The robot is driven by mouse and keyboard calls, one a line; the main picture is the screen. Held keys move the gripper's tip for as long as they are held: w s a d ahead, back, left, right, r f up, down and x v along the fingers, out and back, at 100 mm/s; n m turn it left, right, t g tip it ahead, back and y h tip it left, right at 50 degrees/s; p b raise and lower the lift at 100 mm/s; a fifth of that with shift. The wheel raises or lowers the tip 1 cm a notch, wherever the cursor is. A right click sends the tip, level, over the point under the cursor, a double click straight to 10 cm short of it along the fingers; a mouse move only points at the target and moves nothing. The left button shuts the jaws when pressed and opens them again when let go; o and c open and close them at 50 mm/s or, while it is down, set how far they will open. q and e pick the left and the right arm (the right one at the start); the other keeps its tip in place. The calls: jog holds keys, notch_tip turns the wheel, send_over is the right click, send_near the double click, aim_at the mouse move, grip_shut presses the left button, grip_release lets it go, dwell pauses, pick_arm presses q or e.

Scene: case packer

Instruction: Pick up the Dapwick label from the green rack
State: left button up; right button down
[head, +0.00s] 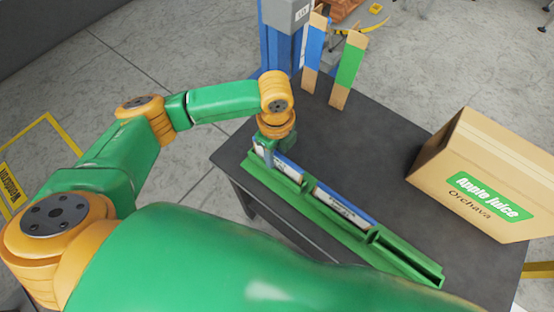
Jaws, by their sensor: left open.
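The green rack (407,262) lies along the near edge of the dark table. A white label with a blue edge (289,165) stands in its far-left slot. A second similar label (341,205) stands in the middle slot. The near-right slot looks empty. The print on both labels is too small to read, so I cannot tell which is the Dapwick one. My left gripper (269,156) points down at the far-left end of the rack, its fingers open around or right beside the first label; contact is unclear. My right gripper is not in view.
A cardboard box (464,172) marked "Apple Juice Orchava" stands at the right of the table (345,140). Upright cardboard flaps (348,68), one blue and one green, rise at the back by a blue post (278,45). The table's middle is clear.

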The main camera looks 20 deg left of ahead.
pick_arm(q)
jog(key=shift+w+d+f, duration=0.1)
jog(key=shift+d+f, duration=0.05)
jog(key=shift+d, duration=0.05)
jog(key=shift+a, duration=0.1)
grip_shut()
